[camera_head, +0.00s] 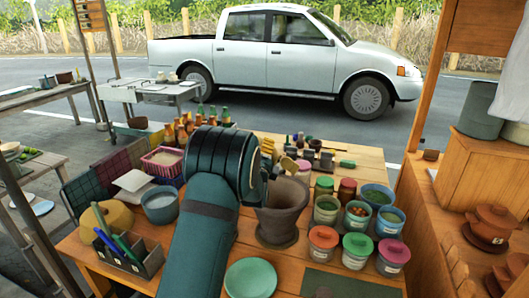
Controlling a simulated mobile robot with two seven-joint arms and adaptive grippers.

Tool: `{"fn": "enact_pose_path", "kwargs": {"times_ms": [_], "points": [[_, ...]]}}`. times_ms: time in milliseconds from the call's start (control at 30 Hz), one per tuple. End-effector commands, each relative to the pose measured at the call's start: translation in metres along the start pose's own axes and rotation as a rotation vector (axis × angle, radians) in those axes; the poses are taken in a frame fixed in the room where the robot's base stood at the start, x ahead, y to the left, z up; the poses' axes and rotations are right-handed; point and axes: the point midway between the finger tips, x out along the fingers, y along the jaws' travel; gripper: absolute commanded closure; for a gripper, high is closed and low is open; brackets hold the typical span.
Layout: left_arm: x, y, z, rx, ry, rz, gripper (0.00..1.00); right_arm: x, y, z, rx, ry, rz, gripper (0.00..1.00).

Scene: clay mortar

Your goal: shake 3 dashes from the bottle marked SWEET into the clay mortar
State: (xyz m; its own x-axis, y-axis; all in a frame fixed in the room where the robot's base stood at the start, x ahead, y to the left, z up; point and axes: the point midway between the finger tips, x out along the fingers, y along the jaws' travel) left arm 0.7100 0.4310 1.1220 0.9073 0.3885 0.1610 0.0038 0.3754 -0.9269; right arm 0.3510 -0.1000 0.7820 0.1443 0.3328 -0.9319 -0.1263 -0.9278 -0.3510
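The clay mortar (278,218) is a brown-grey footed bowl on the wooden table, right of the teal arm in the middle of the view. A tan, rounded piece shows above its rim; I cannot tell whether it is in the mortar. My arm comes in from the bottom, left of centre, probably the left one. Its thick dark wrist hides its gripper fingers and whatever they may hold. Several small bottles (184,133) with orange or green tops stand at the back left of the table. No SWEET label is readable. My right gripper is not in view.
Several lidded jars (323,245) and open jars crowd the table right of the mortar. A green plate (250,278) lies in front. A grey bowl (160,204), a pink basket (162,160) and a pen box (130,258) stand left of the arm.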

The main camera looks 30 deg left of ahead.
Motion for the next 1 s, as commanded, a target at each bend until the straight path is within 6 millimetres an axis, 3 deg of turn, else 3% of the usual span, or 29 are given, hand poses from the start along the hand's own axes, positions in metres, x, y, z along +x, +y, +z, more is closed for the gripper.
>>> {"fn": "enact_pose_path", "kwargs": {"times_ms": [567, 867, 1000], "points": [[0.001, 0.000, 0.002, -0.058, -0.003, 0.025, 0.79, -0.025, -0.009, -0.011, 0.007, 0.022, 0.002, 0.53], [-0.001, 0.019, 0.000, -0.385, -0.003, 0.184, 0.80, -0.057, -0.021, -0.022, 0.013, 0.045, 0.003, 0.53], [-0.003, 0.010, -0.008, -0.559, 0.003, 0.261, 0.79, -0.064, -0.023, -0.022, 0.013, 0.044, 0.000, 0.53]]}}
